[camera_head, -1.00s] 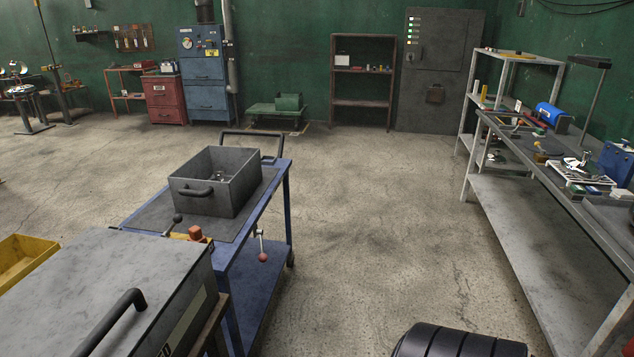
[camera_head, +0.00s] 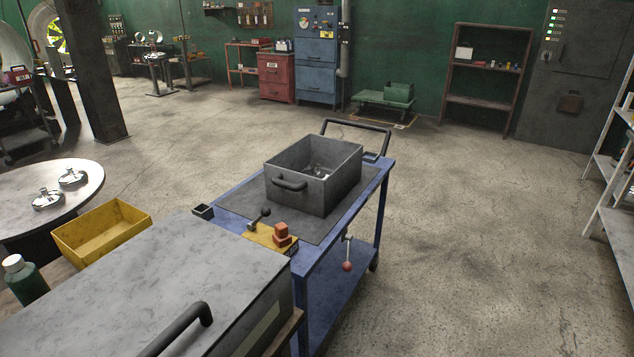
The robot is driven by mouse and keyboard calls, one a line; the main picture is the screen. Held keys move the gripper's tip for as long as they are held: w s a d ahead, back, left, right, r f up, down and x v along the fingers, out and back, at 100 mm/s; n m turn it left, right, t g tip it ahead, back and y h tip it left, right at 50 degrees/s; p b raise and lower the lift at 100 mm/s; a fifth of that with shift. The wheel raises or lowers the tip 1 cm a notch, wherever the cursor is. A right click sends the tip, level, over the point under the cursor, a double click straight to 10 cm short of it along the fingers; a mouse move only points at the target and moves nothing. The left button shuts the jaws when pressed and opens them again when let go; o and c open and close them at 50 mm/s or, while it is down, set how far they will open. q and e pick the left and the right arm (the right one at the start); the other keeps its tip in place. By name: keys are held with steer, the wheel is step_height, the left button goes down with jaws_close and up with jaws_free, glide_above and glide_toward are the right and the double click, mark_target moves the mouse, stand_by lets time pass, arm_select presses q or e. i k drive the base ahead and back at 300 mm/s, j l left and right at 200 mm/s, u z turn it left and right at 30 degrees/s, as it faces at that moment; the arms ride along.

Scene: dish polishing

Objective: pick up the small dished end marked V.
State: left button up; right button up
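Two shiny dished metal parts, one (camera_head: 73,178) behind the other (camera_head: 48,199), rest on a round grey table (camera_head: 85,200) at the left. No V mark can be read on either. A grey metal box (camera_head: 316,180) stands on a blue cart (camera_head: 352,215) in the middle. Neither of my grippers shows in the view.
A large grey lidded case (camera_head: 170,285) with a black handle fills the near left. A yellow bin (camera_head: 102,230) and a green bottle (camera_head: 25,280) stand beside it. A dark post (camera_head: 95,80) rises behind the round table. Open floor lies right of the cart.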

mark_target(316, 172)
steer(key=u, duration=0.5)
steer(key=i+l+u, duration=0.2)
steer(key=u, duration=0.15)
steer(key=i+l+u, duration=0.1)
steer(key=l+u, duration=0.25)
steer(key=l, duration=0.15)
steer(key=i+l+u, duration=0.1)
steer(key=l+u, duration=0.3)
